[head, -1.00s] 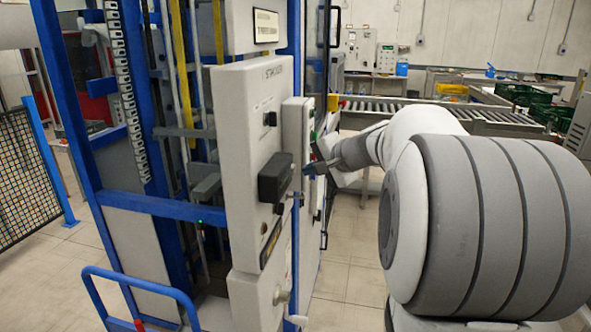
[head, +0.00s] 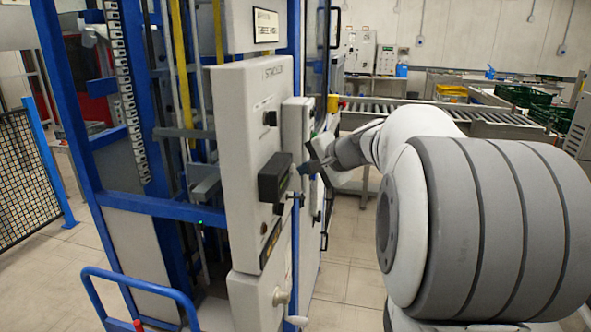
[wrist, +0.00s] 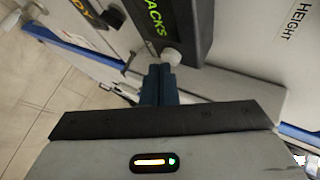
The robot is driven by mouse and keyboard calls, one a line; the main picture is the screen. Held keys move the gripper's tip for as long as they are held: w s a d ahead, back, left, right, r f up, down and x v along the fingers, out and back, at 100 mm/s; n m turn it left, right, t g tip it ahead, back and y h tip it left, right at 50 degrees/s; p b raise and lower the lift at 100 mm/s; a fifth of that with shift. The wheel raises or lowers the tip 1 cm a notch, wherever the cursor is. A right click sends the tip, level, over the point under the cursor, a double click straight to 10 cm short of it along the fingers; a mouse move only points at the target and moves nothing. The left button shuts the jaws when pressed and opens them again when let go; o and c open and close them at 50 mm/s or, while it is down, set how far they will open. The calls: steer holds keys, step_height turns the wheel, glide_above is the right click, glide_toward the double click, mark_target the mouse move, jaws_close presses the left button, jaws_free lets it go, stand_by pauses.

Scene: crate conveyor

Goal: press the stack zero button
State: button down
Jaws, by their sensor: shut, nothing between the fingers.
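A black counter box (head: 275,178) sticks out from the grey control panel (head: 240,130) of the blue-framed machine. In the wrist view the box (wrist: 188,22) shows green lettering ending in "ACKS". A small pale round button (wrist: 172,59) sits at the end of the box nearest my fingers. My gripper (wrist: 160,72) is shut and empty, its dark fingertips at the button's lower edge; I cannot tell whether they touch or press it. In the head view my gripper (head: 302,170) is just right of the box, and the button there is hard to make out.
A label reading "HEIGHT" (wrist: 287,22) is on the panel beside the box. A pale knob (head: 281,297) sits lower on the panel. A blue handrail (head: 130,285) stands in front. A roller conveyor (head: 430,108) and green crates (head: 525,97) are behind my arm.

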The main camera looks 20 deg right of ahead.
steer(key=shift+w+a, duration=0.1)
steer(key=shift+a, duration=0.1)
stand_by(0.5)
steer(key=shift+s+d+b, duration=0.4)
steer(key=shift+s+d, duration=0.05)
steer(key=shift+d, duration=0.25)
steer(key=s+d, duration=0.1)
steer(key=s+d+b, duration=0.1)
steer(key=d, duration=0.2)
steer(key=shift+s+d, duration=0.1)
steer(key=shift+s, duration=0.3)
stand_by(0.5)
